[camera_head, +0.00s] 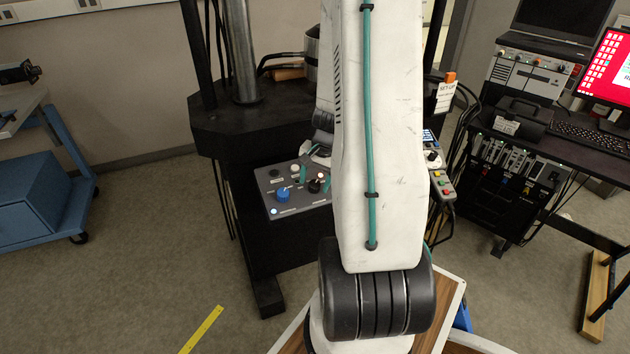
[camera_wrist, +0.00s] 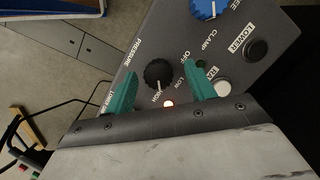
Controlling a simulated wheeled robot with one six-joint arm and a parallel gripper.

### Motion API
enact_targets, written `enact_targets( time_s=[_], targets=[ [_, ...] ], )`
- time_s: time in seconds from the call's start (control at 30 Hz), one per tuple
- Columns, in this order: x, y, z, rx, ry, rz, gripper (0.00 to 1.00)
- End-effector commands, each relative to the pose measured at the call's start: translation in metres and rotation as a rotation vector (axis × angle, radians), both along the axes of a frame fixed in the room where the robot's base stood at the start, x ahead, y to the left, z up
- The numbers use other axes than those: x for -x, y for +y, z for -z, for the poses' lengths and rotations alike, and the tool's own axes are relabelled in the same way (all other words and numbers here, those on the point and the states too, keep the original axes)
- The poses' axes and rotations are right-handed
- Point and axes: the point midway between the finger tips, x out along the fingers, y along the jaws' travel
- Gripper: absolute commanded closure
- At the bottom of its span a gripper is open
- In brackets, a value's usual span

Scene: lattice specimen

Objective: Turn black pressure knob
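The black pressure knob (camera_wrist: 158,74) sits on a grey control panel (camera_wrist: 262,18) beside the printed word PRESSURE, with a white pointer line on it. My gripper (camera_wrist: 159,71) has two teal fingers spread apart, one on each side of the knob in the wrist view. Gaps show between the fingers and the knob; I cannot tell their height above the panel. In the head view the panel (camera_head: 287,209) stands on the black machine, and my gripper (camera_head: 314,178) is over its right part, partly hidden by my white arm.
A handheld control with coloured buttons (camera_head: 441,184) hangs to the right. A dark desk (camera_head: 590,148) stands further right.

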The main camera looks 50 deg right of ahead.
Motion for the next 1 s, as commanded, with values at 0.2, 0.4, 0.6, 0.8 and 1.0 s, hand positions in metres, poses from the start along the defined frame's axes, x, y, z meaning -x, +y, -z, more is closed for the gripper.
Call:
enact_targets(
  time_s=[0.2, 0.4, 0.6, 0.8, 1.0],
  targets=[
    [0.001, 0.0, 0.0, -0.002, 0.002, 0.001, 0.46],
    [0.003, -0.002, -0.015, 0.001, -0.001, 0.0, 0.46],
    [0.008, -0.006, -0.049, 0.002, -0.001, 0.0, 0.46],
    [0.011, -0.008, -0.072, -0.001, 0.0, 0.0, 0.46],
    [0.012, -0.009, -0.077, -0.001, 0.001, 0.0, 0.46]
  ],
)
